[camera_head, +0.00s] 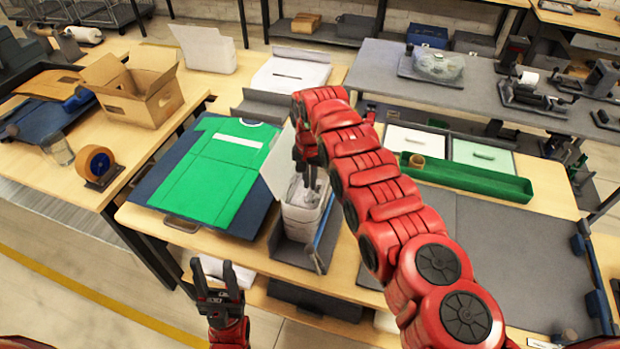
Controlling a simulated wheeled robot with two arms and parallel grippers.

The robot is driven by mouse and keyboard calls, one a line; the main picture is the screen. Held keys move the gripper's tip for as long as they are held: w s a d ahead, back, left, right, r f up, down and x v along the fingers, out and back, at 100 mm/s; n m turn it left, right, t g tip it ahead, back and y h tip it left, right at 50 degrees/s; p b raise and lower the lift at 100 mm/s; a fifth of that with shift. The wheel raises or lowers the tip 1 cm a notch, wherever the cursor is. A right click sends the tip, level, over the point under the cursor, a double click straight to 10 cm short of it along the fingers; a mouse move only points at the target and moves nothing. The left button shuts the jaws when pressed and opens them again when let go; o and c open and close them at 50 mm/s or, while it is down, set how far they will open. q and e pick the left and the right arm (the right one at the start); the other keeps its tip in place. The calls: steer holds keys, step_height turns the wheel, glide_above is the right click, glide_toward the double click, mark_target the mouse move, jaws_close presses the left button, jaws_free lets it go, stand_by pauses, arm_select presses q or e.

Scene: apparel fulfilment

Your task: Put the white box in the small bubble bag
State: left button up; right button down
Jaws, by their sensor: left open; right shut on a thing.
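My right gripper (309,184) reaches down over a narrow grey bin (285,250) at the middle of the table. It is shut on a pale item (302,194) at the bin's top; whether this is the white box or a bubble bag I cannot tell. White, pale contents (301,219) fill the bin below it. A white panel (275,168) stands tilted beside the gripper, partly hidden by my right arm. My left gripper (213,270) is open and empty in front of the table's near edge.
A green shirt (215,170) lies flat on a dark blue board (160,187) left of the bin. A green tray (470,178) lies right of my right arm. A grey mat (500,250) at right is clear. An open cardboard box (140,95) stands on the left table.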

stand_by(0.3)
steer(key=shift+c, duration=1.6)
jaws_free()
steer(key=shift+r, duration=0.15)
step_height(320, 180, up, 4)
steer(key=p, duration=0.3)
steer(key=shift+r+p, duration=0.15)
steer(key=shift+p, duration=0.15)
steer(key=shift+r+p, duration=0.7)
steer(key=shift+r, duration=0.5)
